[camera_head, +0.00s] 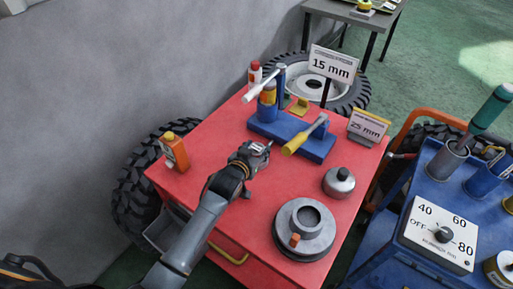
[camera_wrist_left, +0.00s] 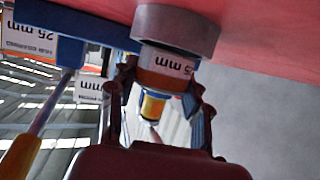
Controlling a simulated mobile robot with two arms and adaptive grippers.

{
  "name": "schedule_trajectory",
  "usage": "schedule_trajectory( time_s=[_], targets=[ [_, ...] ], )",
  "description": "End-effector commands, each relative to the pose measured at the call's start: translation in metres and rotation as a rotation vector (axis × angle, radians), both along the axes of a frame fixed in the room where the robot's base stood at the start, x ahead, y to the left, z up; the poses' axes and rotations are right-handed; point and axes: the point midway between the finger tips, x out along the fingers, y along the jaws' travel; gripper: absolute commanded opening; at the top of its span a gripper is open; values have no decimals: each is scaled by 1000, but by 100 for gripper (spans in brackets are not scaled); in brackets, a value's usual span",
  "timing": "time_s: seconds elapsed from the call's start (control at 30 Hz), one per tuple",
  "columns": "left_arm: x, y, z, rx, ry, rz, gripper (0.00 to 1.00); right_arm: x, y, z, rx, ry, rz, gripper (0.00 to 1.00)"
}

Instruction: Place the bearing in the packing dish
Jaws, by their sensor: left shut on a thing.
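In the head view my left gripper (camera_head: 256,156) is above the red bench top, just in front of the blue tool rack. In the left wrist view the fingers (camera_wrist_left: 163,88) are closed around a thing. A grey ring (camera_wrist_left: 177,27), which looks like the bearing, shows at the fingertips, close to the red surface; contact with the surface is unclear. A "25 mm" label shows between the fingers; I cannot tell what it belongs to. The grey round dish (camera_head: 325,242), likely the packing dish, sits at the near right of the bench, apart from the gripper. My right gripper is out of view.
The blue rack (camera_head: 318,150) holds a yellow-handled tool (camera_head: 303,135). An orange container (camera_head: 174,153) stands at left. A silver lidded pot (camera_head: 339,183) stands behind the dish. A blue cart (camera_head: 400,235) is at right. Bare red bench top lies between gripper and dish.

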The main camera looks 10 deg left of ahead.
Motion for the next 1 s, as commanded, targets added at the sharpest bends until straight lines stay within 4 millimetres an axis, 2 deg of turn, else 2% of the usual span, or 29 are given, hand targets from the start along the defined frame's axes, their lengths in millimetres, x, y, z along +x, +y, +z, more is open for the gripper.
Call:
schedule_trajectory(
  time_s=[0.3,0.33,0.43,0.77,0.9,1.0],
  targets=[
    [1,0,-5,-1,-4,0,0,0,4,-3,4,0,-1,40],
    [0,0,-7,0,0,0,52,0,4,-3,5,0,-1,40],
    [0,0,-7,0,0,0,71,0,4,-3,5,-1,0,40],
    [0,0,-5,0,-1,0,71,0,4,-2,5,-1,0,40],
    [0,0,11,0,-3,0,71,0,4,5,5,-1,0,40],
    [-16,3,11,0,0,0,71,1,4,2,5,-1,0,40]
  ],
)
